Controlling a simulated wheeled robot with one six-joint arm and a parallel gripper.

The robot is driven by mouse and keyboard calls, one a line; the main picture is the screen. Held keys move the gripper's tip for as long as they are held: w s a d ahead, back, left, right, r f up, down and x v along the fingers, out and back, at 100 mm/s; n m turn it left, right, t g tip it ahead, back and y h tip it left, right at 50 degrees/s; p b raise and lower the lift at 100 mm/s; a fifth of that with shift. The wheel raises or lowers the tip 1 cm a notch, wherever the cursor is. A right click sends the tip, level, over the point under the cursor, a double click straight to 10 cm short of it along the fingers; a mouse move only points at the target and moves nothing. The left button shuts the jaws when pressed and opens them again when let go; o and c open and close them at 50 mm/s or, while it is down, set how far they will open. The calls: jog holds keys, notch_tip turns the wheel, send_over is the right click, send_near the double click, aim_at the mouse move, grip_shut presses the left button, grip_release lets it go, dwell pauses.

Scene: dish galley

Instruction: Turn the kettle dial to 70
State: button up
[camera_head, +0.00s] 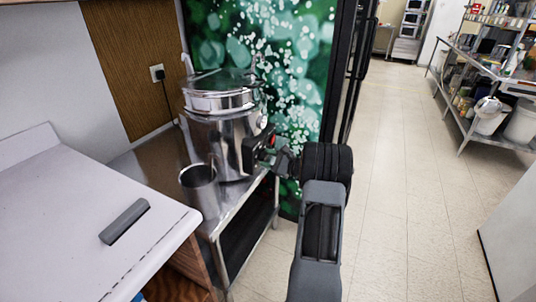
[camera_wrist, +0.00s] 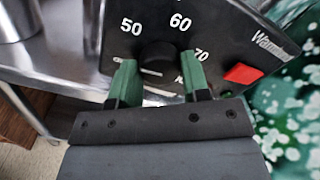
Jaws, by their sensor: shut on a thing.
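The kettle (camera_head: 218,140) is a large steel pot with a lid, standing on a steel table. Its dark control panel (camera_head: 250,152) faces my gripper (camera_head: 278,160). In the wrist view the black dial (camera_wrist: 159,55) sits on the panel (camera_wrist: 225,35), with 50 at its upper left, 60 above and 70 to its right. The two green fingers of my gripper (camera_wrist: 160,82) are on either side of the dial and shut on it. A short pale mark shows low on the dial; I cannot tell which number it is set to.
A red switch (camera_wrist: 243,74) is on the panel, right of the fingers. A steel cup (camera_head: 199,187) stands in front of the kettle. A white counter (camera_head: 75,225) with a grey bar (camera_head: 124,221) is at left. The tiled floor (camera_head: 405,190) at right is clear.

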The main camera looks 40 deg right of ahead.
jog(key=m+p, duration=0.3)
jog(key=m, duration=0.1)
jog(key=shift+r+m, duration=0.15)
jog(key=shift+m, duration=0.25)
jog(key=shift+m+p, duration=0.8)
jog(key=shift+m, duration=0.1)
jog(key=shift+f, duration=0.2)
jog(key=o, duration=0.9)
jog(key=v, duration=1.4)
jog(key=shift+w, duration=0.1)
